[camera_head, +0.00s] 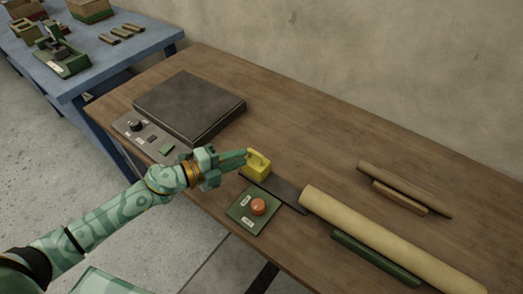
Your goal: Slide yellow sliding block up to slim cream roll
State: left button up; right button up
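The yellow sliding block (257,169) sits at the left end of a dark flat track (288,193) on the wooden table. The slim cream roll (385,240) lies lengthwise to the right, its near end beside the right end of the track. A stretch of bare track separates block and roll. My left gripper (246,156) reaches in from the left, with its fingertips at the block's upper left side. I cannot tell whether they touch it or how far apart the fingers are. My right gripper is out of view.
A green box with an orange button (258,207) stands just in front of the track. A dark flat plate device (190,105) is at the left. A brown roll (405,187) lies behind the cream roll; a green bar (375,258) lies in front.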

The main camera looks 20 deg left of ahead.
aim_at(256, 162)
pick_arm(q)
jog(key=x, duration=0.7)
jog(key=shift+w+d+b, duration=0.2)
jog(key=shift+d+b, duration=0.05)
jog(key=shift+b, duration=0.15)
jog(key=shift+c, duration=0.3)
grip_shut()
